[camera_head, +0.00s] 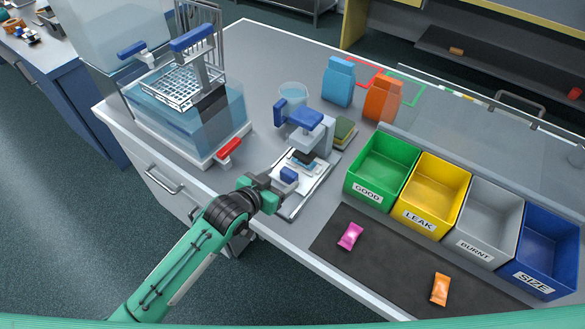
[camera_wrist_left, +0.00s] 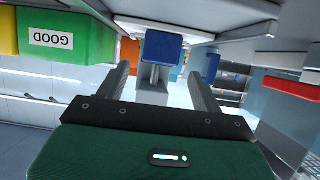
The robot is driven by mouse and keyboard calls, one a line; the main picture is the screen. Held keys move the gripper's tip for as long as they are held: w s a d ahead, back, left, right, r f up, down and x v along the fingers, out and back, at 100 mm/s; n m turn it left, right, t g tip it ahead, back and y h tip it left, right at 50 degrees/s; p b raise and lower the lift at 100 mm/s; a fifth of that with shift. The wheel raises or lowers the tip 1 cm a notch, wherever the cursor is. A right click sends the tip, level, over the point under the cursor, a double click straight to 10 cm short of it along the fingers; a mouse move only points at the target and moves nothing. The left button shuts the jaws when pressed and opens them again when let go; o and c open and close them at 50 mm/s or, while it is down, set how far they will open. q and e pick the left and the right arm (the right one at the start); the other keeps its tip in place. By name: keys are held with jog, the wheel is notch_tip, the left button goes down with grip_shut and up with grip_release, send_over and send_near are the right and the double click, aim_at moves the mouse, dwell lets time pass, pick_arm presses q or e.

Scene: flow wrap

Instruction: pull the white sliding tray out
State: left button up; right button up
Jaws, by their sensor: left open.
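The white sliding tray (camera_head: 317,172) lies at the foot of a small grey press-like device (camera_head: 318,135) with a blue top, near the table's front edge. A blue knob (camera_head: 289,174) stands at the tray's near end. My left gripper (camera_head: 273,188) is beside this knob, on its near left side. In the left wrist view my left gripper (camera_wrist_left: 162,82) is open. A blue block (camera_wrist_left: 163,47) on a pale stem shows ahead between its fingers, apparently the knob. I cannot tell whether the fingers touch it. My right gripper is not in view.
A water tank (camera_head: 190,110) with a red handle (camera_head: 229,150) stands left. Green (camera_head: 366,188), yellow (camera_head: 418,218), grey and blue bins stand right. Pink (camera_head: 350,236) and orange (camera_head: 440,289) packets lie on a dark mat. A clear cup (camera_head: 293,95) stands behind the device.

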aim_at(288, 173)
pick_arm(q)
jog(key=x, duration=0.5)
jog(key=shift+w+d+f, duration=0.1)
jog(key=shift+w+d, duration=0.05)
jog(key=shift+w, duration=0.1)
jog(key=shift+x, duration=0.75)
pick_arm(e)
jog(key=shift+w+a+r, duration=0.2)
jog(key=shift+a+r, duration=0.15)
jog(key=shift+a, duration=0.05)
pick_arm(q)
jog(key=shift+f, duration=0.1)
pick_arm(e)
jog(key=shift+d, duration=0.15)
